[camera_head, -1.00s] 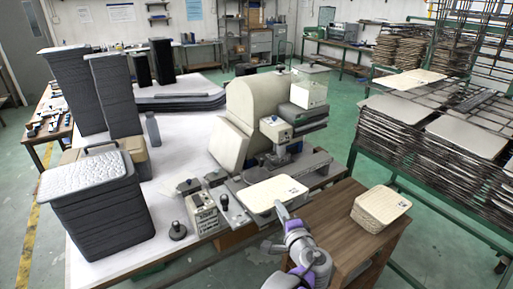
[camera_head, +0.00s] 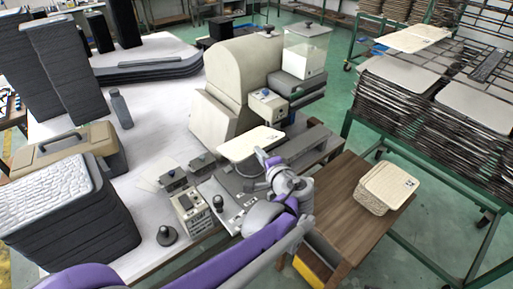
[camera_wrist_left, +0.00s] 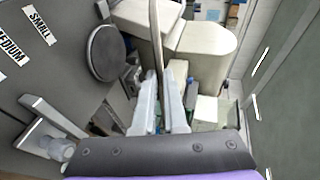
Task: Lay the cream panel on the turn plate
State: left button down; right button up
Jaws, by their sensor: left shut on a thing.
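My left gripper (camera_head: 266,160) is shut on the near edge of a cream panel (camera_head: 245,144), held out in front of the cream machine. In the left wrist view the fingers (camera_wrist_left: 161,112) pinch the panel (camera_wrist_left: 155,35), which shows nearly edge-on. A dark round disc, which looks like the turn plate (camera_wrist_left: 105,52), is beside the panel and apart from it in that view. My right gripper is not in view.
The cream machine (camera_head: 235,85) with a clear hopper (camera_head: 306,50) stands behind the panel. A control box (camera_head: 190,213) and knobs are left of my arm. A stack of cream panels (camera_head: 372,200) sits on the wooden table (camera_head: 335,185). Loaded racks stand at right.

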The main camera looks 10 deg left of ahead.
pick_arm(q)
notch_tip(320, 180, down, 5)
jog(key=b, duration=0.3)
jog(key=shift+s+d+f+b, duration=0.1)
jog(key=shift+s+f+b, duration=0.1)
jog(key=shift+b, duration=0.1)
jog(key=shift+w+f+b, duration=0.1)
jog(key=shift+f+b, duration=0.5)
jog(key=shift+f, duration=0.35)
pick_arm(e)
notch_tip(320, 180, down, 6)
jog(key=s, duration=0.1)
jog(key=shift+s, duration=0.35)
pick_arm(q)
jog(key=shift+f, duration=0.15)
jog(key=c, duration=0.9)
grip_release()
jog(key=v, duration=1.1)
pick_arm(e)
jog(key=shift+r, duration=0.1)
